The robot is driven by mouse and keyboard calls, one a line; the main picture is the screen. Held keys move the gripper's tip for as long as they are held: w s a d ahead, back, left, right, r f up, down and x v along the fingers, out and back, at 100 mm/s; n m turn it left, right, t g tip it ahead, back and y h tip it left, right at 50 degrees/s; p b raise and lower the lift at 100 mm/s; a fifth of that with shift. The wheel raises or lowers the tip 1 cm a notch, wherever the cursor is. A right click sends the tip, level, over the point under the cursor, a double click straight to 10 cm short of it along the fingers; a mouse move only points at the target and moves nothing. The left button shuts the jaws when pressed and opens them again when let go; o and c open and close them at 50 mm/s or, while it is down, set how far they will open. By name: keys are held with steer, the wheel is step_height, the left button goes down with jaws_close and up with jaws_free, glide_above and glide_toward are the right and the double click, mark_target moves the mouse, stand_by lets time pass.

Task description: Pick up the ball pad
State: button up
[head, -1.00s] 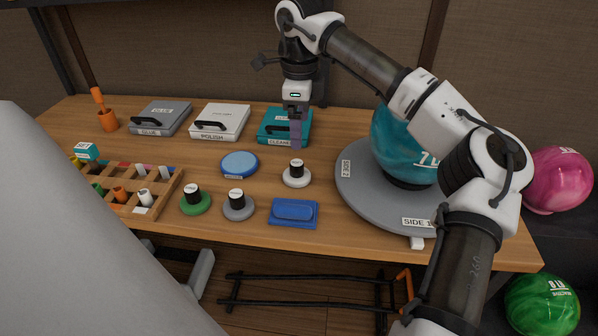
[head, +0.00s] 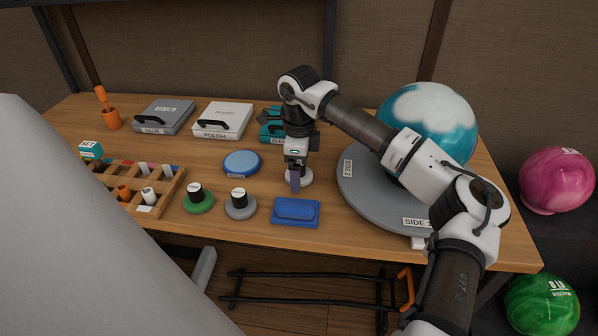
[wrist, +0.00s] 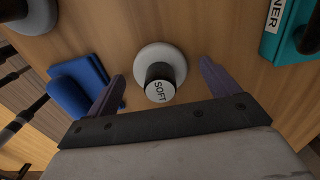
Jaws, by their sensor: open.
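A round white pad with a black knob marked SOFT (wrist: 160,82) stands on the table. It also shows in the head view (head: 306,177), partly hidden behind my gripper (head: 296,182). My gripper is open. In the wrist view its two fingers (wrist: 162,76) stand on either side of the black knob, with gaps to both sides; whether they are level with it is hard to tell. A green pad (head: 198,203) and a grey pad (head: 240,207), both with black knobs, stand to the left. The teal and white ball (head: 430,115) rests on a grey round platform (head: 375,203).
A folded blue cloth (head: 296,212) lies just in front of the white pad. A blue round tin (head: 242,163) is to the left. The teal cleaner case (head: 272,124) stands behind my gripper. A wooden rack (head: 165,192) with small bottles is at the left.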

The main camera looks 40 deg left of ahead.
steer(key=c, duration=1.1)
steer(key=shift+r, duration=0.15)
step_height(320, 180, up, 20)
steer(key=shift+f, duration=0.1)
steer(key=o, duration=0.4)
steer(key=shift+c, duration=1.4)
